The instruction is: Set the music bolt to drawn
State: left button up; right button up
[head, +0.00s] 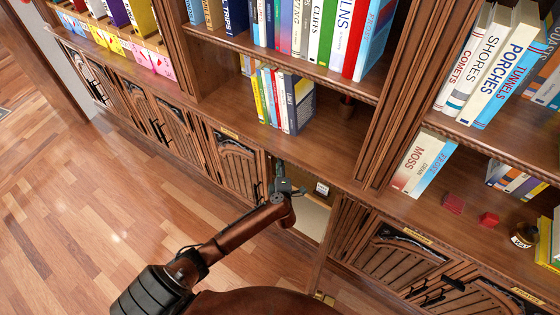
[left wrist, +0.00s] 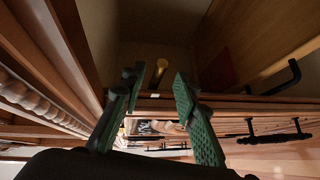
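My left gripper (head: 283,185) is at an open cabinet compartment in the lower row of the bookcase. In the left wrist view its two green-padded fingers (left wrist: 160,88) are apart, with nothing held between them. A short brass, peg-like piece (left wrist: 158,65) shows beyond the fingertips inside the dark compartment; it is apart from them as far as I can see. I cannot tell whether it is the music bolt or how it is set. No readable music label shows. My right gripper is out of view.
The open cabinet door (head: 327,252) stands out edge-on, just right of my left arm. A small dark-and-white item (head: 322,188) is in the opening. Closed carved doors (head: 400,262) with black handles flank it. Book-filled shelves rise above. The wooden floor (head: 90,190) at left is clear.

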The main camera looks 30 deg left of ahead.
pick_arm(q)
jog(key=shift+b+x, duration=0.3)
jog(key=shift+x, duration=1.15)
jog(key=shift+c, duration=0.3)
grip_shut()
